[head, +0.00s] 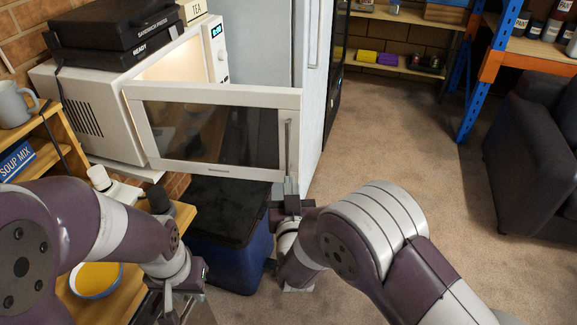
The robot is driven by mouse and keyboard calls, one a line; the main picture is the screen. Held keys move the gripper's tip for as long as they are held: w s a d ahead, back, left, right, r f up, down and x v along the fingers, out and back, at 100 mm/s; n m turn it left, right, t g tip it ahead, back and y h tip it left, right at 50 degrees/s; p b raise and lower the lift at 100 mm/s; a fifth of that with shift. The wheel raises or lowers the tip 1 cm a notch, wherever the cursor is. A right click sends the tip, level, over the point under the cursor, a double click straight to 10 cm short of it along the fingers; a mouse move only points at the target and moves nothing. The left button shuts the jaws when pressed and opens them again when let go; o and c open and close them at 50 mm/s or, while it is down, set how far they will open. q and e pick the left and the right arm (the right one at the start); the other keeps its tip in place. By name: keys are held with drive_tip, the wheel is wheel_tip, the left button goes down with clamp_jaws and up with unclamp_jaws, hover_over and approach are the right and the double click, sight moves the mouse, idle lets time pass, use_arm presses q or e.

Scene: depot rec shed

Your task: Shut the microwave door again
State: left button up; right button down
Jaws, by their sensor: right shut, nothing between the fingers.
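The white microwave (95,110) stands at the left with its lit cavity partly showing. Its door (215,125), with a dark window, is wide open and swung out toward me. The vertical door handle (289,148) is at the door's free right edge. My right gripper (291,186) is shut and empty, its fingertips pointing up at the lower end of the handle by the door's bottom right corner. I cannot tell whether they touch. My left gripper (168,302) is low at the front left, away from the door, and its fingers are unclear.
A black sandwich press (110,28) sits on the microwave. A blue bin (222,262) with a black lid stands below the door. A pale fridge (255,45) is behind the door. A mug (12,104) and a yellow bowl (95,280) are at left.

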sight(288, 160)
drive_tip(key=w+p, duration=0.1)
drive_tip(key=w, duration=0.5)
drive_tip(key=shift+w+a, duration=0.1)
drive_tip(key=shift+a, duration=0.05)
